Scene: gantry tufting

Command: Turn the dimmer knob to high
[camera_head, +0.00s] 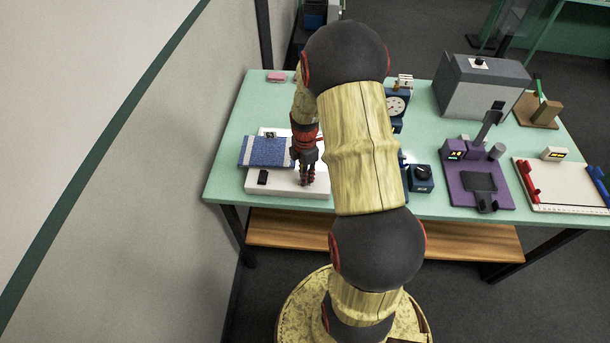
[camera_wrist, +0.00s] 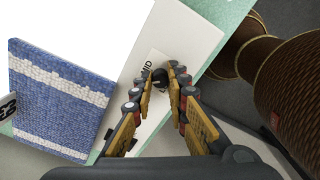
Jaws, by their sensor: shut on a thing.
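The dimmer knob (camera_wrist: 160,88) is a small dark knob on a pale plate on the white board (camera_head: 285,188). In the wrist view, the label "MID" (camera_wrist: 147,72) is printed beside it. My gripper (camera_wrist: 163,84) reaches down over the knob with its fingers on either side, shut on it. Fingers partly cover the knob, so its pointer cannot be read. In the head view my gripper (camera_head: 307,178) stands at the right part of the board, and the knob is hidden behind it.
A blue woven piece (camera_head: 265,151) with white bands lies on the board, left of my gripper. A small black block (camera_head: 263,177) is near the board's front. A blue box with a black dial (camera_head: 421,178) and a purple station (camera_head: 480,190) stand to the right on the green table.

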